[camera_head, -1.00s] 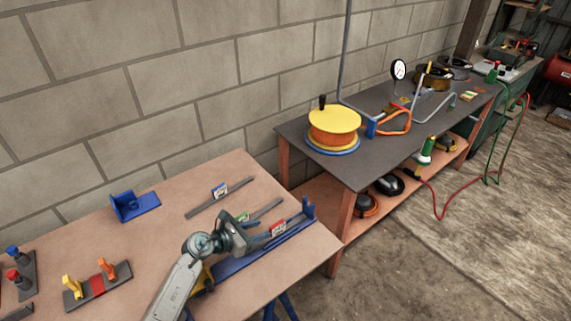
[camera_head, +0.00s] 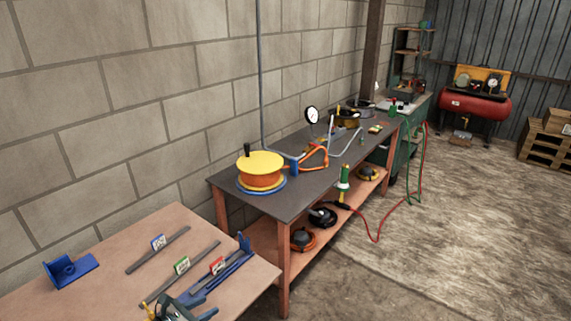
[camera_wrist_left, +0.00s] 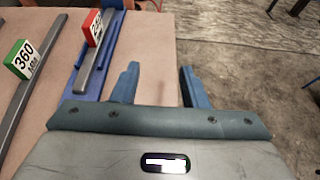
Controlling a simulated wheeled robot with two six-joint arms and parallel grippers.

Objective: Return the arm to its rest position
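My left gripper (camera_head: 200,304) shows at the bottom of the head view, over the front of the near wooden table (camera_head: 110,275). In the left wrist view its two blue fingers (camera_wrist_left: 160,85) stand apart with nothing between them. They are beside the blue channel-like fixture (camera_wrist_left: 118,25), in which a grey bar with a red tag (camera_wrist_left: 93,26) lies. Another bar with a green 360 tag (camera_wrist_left: 22,60) lies left of it. Most of my left arm is outside the head view. My right gripper is not in view.
A dark workbench (camera_head: 300,190) with an orange-yellow reel (camera_head: 261,172) stands beyond. Red and green hoses (camera_head: 378,225) hang to the open floor (camera_head: 430,260).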

